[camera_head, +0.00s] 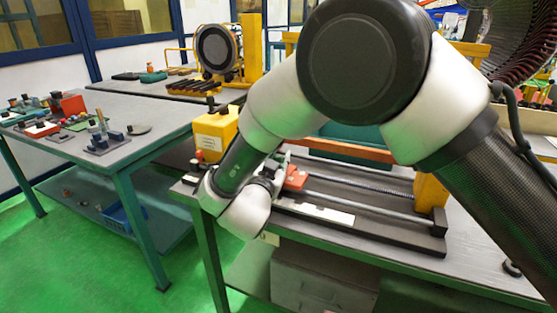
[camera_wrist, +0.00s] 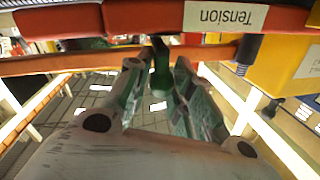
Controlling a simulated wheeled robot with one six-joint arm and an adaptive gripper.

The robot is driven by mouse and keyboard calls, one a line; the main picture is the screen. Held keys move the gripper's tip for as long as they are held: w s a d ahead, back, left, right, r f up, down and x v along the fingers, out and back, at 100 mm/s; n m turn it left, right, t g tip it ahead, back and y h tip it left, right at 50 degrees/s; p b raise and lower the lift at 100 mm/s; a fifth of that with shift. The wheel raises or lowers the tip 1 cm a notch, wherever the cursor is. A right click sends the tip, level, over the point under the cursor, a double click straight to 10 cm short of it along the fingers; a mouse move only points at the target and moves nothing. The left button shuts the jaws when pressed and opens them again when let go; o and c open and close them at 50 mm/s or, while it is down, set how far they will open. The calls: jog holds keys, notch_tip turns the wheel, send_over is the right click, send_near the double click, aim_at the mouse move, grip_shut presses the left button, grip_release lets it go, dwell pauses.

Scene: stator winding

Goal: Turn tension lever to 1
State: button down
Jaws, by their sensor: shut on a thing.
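In the wrist view, the tension lever (camera_wrist: 160,62) is a dark, narrow handle hanging below a red-orange bar (camera_wrist: 120,18). A white "Tension" label (camera_wrist: 226,16) is on the bar. My gripper (camera_wrist: 159,78) has its two green-grey fingers on either side of the lever and is shut on it. The lever's upper end meets the shadowed underside of the bar, and no number "1" is readable. In the head view, my arm covers most of the gripper and the lever, beside a small red block (camera_head: 296,178) on the winding machine.
A yellow box (camera_head: 215,133) with a white label stands left of my arm. The machine's rails (camera_head: 375,197) run rightward along the bench. A second table (camera_head: 150,148) with small parts stands at left. The green floor (camera_head: 95,262) is clear in front of it.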

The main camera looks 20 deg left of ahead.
jog(key=shift+a+r, duration=0.1)
jog(key=shift+a, duration=0.05)
jog(key=c, duration=1.3)
grip_release()
jog(key=s, duration=1.2)
jog(key=shift+d, duration=0.4)
